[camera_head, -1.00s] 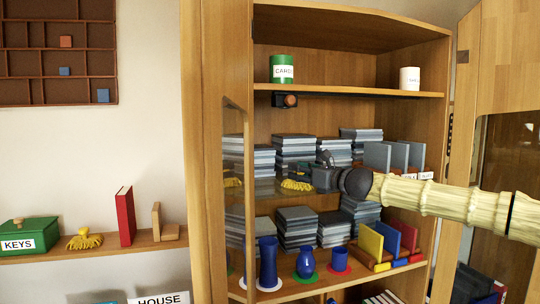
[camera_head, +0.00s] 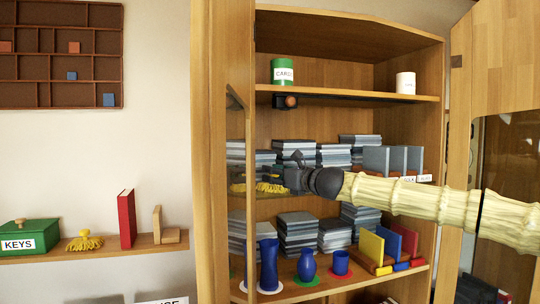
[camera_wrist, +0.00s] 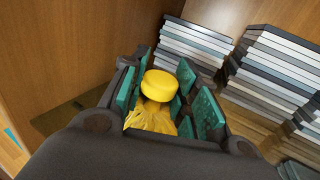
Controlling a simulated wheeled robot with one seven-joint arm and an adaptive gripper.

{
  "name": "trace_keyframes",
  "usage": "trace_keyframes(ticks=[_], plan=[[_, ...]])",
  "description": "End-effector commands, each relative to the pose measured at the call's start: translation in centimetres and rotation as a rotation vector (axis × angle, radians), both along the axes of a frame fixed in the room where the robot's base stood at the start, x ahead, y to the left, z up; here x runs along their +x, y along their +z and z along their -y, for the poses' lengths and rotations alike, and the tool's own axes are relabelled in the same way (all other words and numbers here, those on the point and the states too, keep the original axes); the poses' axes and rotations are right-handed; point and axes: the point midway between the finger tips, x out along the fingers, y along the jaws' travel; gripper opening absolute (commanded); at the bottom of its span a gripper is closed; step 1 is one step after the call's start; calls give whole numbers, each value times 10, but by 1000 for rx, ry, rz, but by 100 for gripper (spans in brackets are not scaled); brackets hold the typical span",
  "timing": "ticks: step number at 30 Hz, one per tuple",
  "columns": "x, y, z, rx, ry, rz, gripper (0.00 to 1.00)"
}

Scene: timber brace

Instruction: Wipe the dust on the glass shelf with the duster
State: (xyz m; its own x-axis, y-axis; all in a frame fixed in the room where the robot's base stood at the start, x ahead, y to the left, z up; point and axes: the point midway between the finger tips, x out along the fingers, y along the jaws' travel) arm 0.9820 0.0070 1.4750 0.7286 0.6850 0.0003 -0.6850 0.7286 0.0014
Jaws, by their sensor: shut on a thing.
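My gripper (camera_head: 284,178) reaches into the cabinet from the right. It is shut on the yellow duster (camera_head: 270,188). In the wrist view the duster's round knob (camera_wrist: 160,84) sits between the green finger pads, with its yellow strands below. The duster is low over the glass shelf (camera_head: 318,192), in its left part; I cannot tell whether the strands touch the glass. A brownish-olive strip of the glass shelf (camera_wrist: 60,115) shows at the left in the wrist view. I cannot clearly make out dust; my gripper hides part of the glass.
Stacks of grey cases (camera_head: 294,152) stand behind my gripper, with grey upright panels (camera_head: 392,160) to the right. Below are blue vases (camera_head: 306,264). The cabinet's left side (camera_head: 209,150) is close. Another yellow duster (camera_head: 84,241) sits on the wall shelf (camera_head: 120,250).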

Motion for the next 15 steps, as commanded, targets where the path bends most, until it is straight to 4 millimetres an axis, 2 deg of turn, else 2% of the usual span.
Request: trace_keyframes(ticks=[2,3,4,5,15], plan=[[-1,-3,-7,-1,0,1,10],[-1,8,-6,0,-1,1,10],[-1,9,-5,0,-1,0,10],[-2,24,-5,-1,-2,6,10],[-1,50,-4,0,-2,1,10]])
